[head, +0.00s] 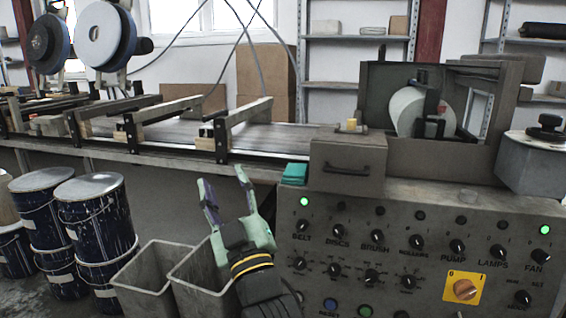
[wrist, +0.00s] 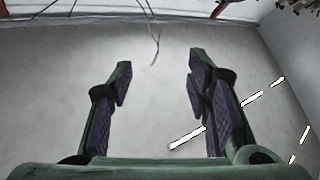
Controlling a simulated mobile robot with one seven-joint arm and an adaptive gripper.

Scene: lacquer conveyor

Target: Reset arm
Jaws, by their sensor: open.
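My gripper (head: 222,186) is raised in front of the conveyor in the head view, pointing up, with its fingers apart and nothing between them. It stands just left of the control panel (head: 420,235) and above two grey bins. In the wrist view my gripper (wrist: 155,80) also shows open and empty, against a plain pale surface with bright strip lights. No object touches the fingers.
The conveyor (head: 285,136) runs behind my gripper, with crossbars and discs (head: 103,36) at left. Grey bins (head: 196,275) and dark blue drums (head: 97,215) stand on the floor at left. A teal cloth (head: 294,173) lies beside a grey box (head: 350,165).

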